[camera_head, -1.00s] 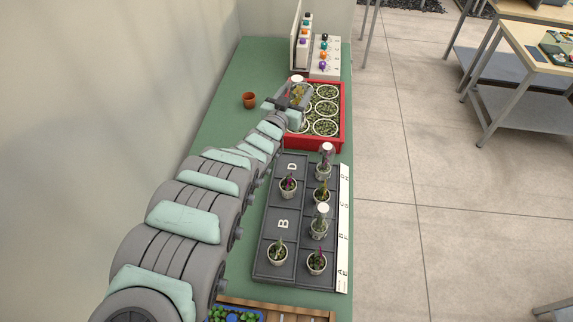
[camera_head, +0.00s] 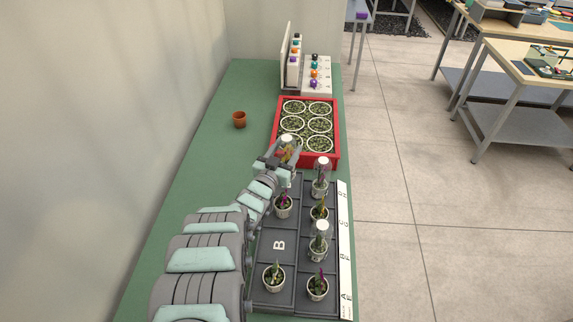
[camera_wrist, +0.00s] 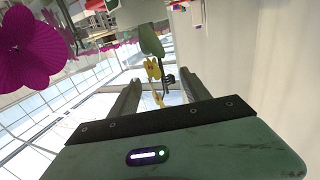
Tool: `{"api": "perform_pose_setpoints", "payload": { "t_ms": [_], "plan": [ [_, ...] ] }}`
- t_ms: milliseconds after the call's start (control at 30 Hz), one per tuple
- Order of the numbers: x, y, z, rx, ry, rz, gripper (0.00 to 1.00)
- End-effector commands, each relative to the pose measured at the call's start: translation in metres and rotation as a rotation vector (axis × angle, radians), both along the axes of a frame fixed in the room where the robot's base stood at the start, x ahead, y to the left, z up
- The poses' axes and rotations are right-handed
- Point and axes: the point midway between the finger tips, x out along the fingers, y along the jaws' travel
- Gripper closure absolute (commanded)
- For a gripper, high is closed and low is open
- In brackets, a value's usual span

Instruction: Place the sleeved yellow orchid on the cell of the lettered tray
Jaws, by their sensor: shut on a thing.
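My gripper (camera_head: 272,162) is shut on the sleeved yellow orchid (camera_head: 287,150), whose sleeve has a white top. It holds the orchid between the red crate's near edge and the far end of the lettered tray; its height above them is hard to judge. In the wrist view, yellow flowers (camera_wrist: 153,70) show between the two fingers (camera_wrist: 160,97). The lettered tray (camera_head: 262,246) is dark grey, with a white letter strip along its right side. The bare cell B is visible; the D seen earlier is hidden by my gripper and arm.
Potted orchids (camera_head: 274,276) stand in several tray cells, two with tall clear sleeves (camera_head: 321,178). The red crate (camera_head: 336,130) holds several white-rimmed pots. A brown pot (camera_head: 239,120) stands alone on the green bench (camera_head: 215,150). A magenta flower (camera_wrist: 30,52) is close in the wrist view.

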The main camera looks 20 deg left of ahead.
Motion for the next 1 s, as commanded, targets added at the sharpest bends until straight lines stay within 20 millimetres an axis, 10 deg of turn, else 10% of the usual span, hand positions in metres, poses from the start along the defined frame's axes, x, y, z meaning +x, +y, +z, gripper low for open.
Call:
{"api": "perform_pose_setpoints", "payload": {
  "t_ms": [900, 933, 1000],
  "plan": [
    [0.0, 0.0, -0.046, 0.001, -0.002, 0.0, 1.0],
    [0.0, 0.0, -0.044, 0.001, -0.002, 0.0, 0.42],
    [0.0, 0.0, -0.044, 0.001, -0.002, 0.0, 0.37]
  ]
}}
